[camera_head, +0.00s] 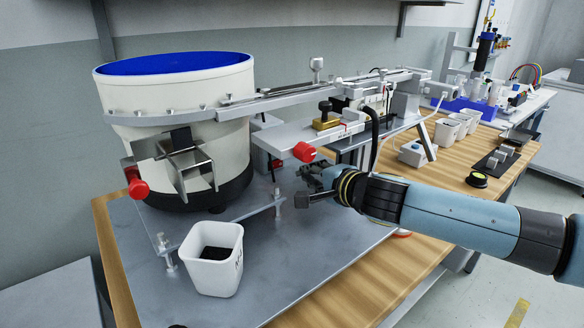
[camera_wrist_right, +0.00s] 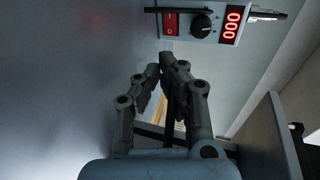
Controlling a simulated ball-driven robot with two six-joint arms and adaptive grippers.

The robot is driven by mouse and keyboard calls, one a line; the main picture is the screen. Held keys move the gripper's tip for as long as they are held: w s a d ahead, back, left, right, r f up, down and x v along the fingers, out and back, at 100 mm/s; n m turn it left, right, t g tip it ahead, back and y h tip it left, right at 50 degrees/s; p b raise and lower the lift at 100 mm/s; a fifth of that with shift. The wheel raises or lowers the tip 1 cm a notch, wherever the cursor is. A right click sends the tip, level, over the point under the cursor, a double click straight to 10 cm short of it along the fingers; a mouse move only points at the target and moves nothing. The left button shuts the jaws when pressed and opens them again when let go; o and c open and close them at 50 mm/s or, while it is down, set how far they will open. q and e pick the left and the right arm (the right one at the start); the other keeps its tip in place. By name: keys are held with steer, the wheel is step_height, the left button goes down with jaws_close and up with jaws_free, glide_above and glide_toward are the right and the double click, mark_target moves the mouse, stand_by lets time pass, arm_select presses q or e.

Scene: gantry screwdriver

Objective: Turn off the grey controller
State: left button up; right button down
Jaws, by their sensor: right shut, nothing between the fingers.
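The grey controller (camera_wrist_right: 217,12) shows at the top of the right wrist view. Its face has a red rocker switch (camera_wrist_right: 170,23), a black knob (camera_wrist_right: 202,26) and a lit red display (camera_wrist_right: 232,24) reading zeros. My right gripper (camera_wrist_right: 168,62) is shut and empty, with its fingertips apart from the switch and just below it in that picture. In the head view the right gripper (camera_head: 308,184) is over the grey plate, to the right of the white bowl feeder. I cannot make out the controller in the head view. My left gripper is not in view.
The white bowl feeder (camera_head: 222,135) with a blue inside stands at the left. A white bin (camera_head: 212,262) is on the grey plate (camera_head: 290,270) in front. A metal rail (camera_head: 290,97) and red knobs (camera_head: 304,152) are above and behind the gripper. The plate's front is mostly clear.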

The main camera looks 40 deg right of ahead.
mark_target(284, 162)
steer(key=x, duration=0.5)
steer(key=r+x, duration=0.1)
steer(key=x, duration=0.1)
steer(key=shift+w, duration=0.35)
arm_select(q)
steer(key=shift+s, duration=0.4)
arm_select(e)
steer(key=shift+w+d, duration=0.1)
steer(key=shift+w+d, duration=0.25)
steer(key=shift+w, duration=0.15)
steer(key=shift+s+a, duration=0.1)
steer(key=shift+s, duration=0.3)
steer(key=v, duration=1.1)
steer(key=shift+s+a+r, duration=0.15)
steer(key=shift+s, duration=0.05)
